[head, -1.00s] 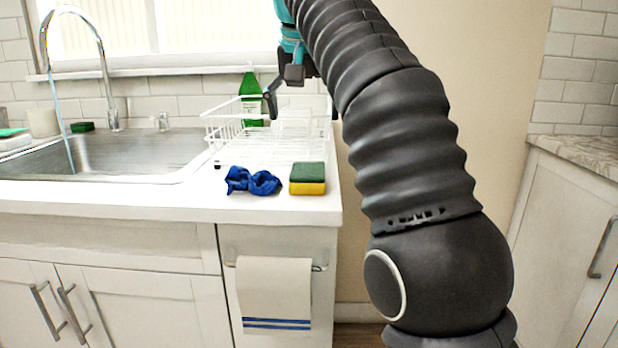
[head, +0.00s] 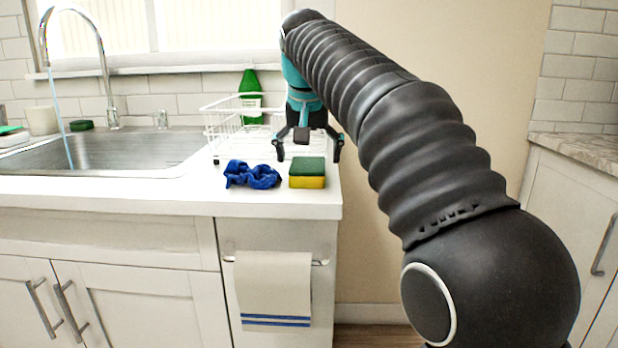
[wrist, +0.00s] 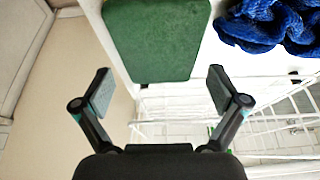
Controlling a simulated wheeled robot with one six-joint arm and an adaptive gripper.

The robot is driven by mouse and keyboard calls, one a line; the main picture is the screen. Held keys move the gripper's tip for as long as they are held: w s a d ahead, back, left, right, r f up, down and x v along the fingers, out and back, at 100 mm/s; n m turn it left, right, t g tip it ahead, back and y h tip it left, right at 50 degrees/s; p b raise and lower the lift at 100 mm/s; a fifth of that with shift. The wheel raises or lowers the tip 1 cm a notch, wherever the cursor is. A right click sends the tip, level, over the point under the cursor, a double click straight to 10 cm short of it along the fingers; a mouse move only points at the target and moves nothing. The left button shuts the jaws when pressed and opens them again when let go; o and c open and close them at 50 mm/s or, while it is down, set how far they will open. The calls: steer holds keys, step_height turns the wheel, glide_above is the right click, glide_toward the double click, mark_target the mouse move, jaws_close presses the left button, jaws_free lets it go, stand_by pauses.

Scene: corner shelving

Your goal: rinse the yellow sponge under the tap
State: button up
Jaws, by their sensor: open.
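The yellow sponge (head: 307,174), with a green scouring top, lies flat near the counter's right front corner. In the wrist view its green top (wrist: 157,38) shows just beyond the fingertips. My gripper (head: 309,157) is open and empty, above and just behind the sponge, with its fingers pointing down; in the wrist view its fingers (wrist: 158,80) are spread wide, with nothing between the pads. The tap (head: 104,70) arches over the steel sink (head: 130,150) at the left, and a thin stream of water (head: 62,130) falls from its spout into the basin.
A crumpled blue cloth (head: 252,175) lies just left of the sponge. A white wire dish rack (head: 226,125) and a green bottle (head: 249,92) stand behind. A dark green sponge (head: 81,126) sits behind the sink. A towel (head: 273,285) hangs on the cabinet front.

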steer(key=shift+w+f, duration=0.3)
steer(key=shift+f, duration=0.35)
steer(key=c, duration=0.9)
steer(key=shift+o, duration=0.2)
steer(key=shift+r, duration=0.1)
